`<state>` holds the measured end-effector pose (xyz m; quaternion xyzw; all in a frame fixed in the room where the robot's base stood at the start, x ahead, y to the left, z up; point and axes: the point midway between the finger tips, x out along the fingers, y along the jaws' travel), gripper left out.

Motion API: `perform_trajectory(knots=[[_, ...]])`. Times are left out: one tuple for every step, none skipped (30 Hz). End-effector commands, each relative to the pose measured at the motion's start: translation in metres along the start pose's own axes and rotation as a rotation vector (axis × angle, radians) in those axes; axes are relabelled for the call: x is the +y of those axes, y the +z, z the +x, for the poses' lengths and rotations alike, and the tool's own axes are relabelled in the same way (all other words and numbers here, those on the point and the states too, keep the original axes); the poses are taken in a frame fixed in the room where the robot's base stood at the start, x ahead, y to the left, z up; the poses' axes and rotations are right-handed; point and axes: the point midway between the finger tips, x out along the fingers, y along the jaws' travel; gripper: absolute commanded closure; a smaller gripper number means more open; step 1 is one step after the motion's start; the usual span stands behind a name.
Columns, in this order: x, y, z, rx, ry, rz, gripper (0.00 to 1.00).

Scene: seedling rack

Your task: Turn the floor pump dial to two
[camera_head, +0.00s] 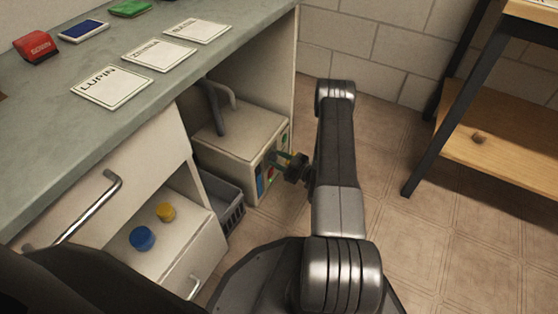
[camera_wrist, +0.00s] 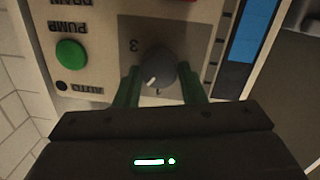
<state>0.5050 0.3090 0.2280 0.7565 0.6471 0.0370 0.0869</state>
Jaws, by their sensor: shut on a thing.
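The floor pump is a pale box (camera_head: 238,140) standing low in the bay under the counter. Its control panel faces my gripper (camera_head: 288,166). In the wrist view the dial (camera_wrist: 158,68) is a round grey knob on a darker grey plate. Its white pointer mark lies at the knob's lower left in that view. An upside-down "3" is printed to the knob's upper left. Other dial figures are hidden or too small to read. My gripper (camera_wrist: 160,78) has its green fingers on both sides of the knob and is shut on it.
A green button (camera_wrist: 71,53) beside upside-down "PUMP" print and a blue strip (camera_wrist: 252,35) flank the dial. An open drawer (camera_head: 185,215) holds a blue and a yellow cap. A grey basket (camera_head: 229,211) stands by the pump. A wooden-shelved rack (camera_head: 500,150) stands right; floor between is clear.

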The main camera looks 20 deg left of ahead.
Motion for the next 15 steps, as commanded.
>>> perform_trajectory(knots=[[0.0004, 0.0001, -0.0004, -0.005, -0.002, 0.042, 0.86], [0.0005, 0.0001, -0.0004, -0.006, -0.004, 0.069, 0.86], [0.0007, 0.0000, -0.0004, -0.009, -0.007, 0.103, 0.86], [0.0007, 0.0000, -0.0004, -0.010, -0.009, 0.128, 0.86], [0.0008, -0.0001, -0.0004, -0.012, -0.011, 0.152, 0.86], [0.0009, -0.0001, -0.0004, -0.014, -0.013, 0.183, 0.86], [0.0010, -0.0001, -0.0004, -0.015, -0.014, 0.206, 0.86], [0.0012, -0.0001, -0.0005, -0.017, -0.015, 0.228, 0.86], [0.0013, -0.0001, -0.0005, -0.019, -0.017, 0.255, 0.86], [0.0014, 0.0000, -0.0005, -0.020, -0.018, 0.274, 0.86], [0.0015, 0.0000, -0.0006, -0.022, -0.019, 0.292, 0.86], [0.0016, 0.0001, -0.0006, -0.024, -0.021, 0.315, 0.86], [0.0016, 0.0001, -0.0006, -0.025, -0.022, 0.330, 0.86], [0.0017, 0.0002, -0.0006, -0.026, -0.023, 0.345, 0.86], [0.0017, 0.0002, -0.0006, -0.027, -0.024, 0.362, 0.86]])
